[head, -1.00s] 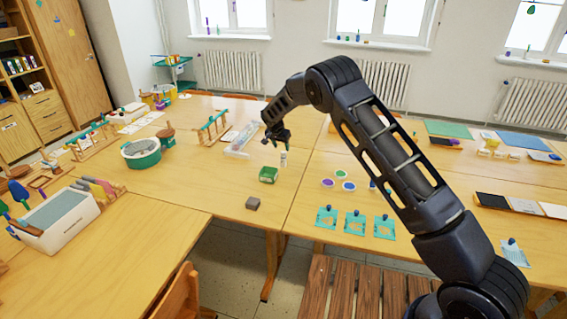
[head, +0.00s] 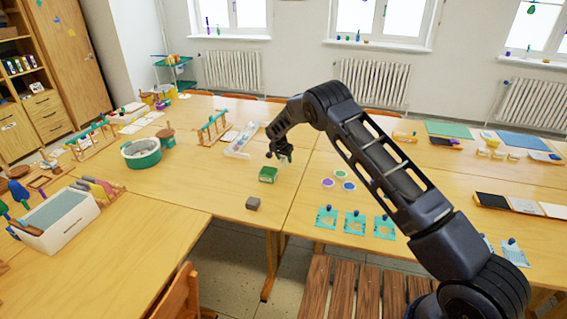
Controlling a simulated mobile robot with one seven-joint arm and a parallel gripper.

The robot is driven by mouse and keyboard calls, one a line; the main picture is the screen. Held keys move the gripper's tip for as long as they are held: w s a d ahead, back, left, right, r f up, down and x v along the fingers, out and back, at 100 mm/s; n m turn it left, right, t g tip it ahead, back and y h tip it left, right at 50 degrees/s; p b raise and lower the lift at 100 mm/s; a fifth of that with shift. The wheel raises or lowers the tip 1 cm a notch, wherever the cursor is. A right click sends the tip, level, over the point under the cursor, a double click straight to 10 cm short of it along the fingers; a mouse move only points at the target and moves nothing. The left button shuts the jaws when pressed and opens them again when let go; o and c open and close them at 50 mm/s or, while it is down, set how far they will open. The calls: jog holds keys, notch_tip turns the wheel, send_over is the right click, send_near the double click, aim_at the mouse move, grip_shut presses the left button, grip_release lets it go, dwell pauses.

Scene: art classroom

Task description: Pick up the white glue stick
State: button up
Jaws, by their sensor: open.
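The white glue stick cannot be made out now. The gripper covers the spot where it stood upright a second ago. I cannot tell whether the fingers are around it or in front of it.
A clear tray (head: 240,142) lies left of the gripper. A grey block (head: 253,203) sits near the front edge. Small paint pots (head: 328,183) and teal cards (head: 355,222) lie to the right. A round green-and-white container (head: 141,153) stands to the left.

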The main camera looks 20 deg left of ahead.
jog(key=shift+w+f, duration=0.15)
jog(key=shift+f, duration=0.2)
jog(key=c, duration=1.1)
jog(key=shift+o, duration=0.2)
jog(key=shift+r, duration=0.15)
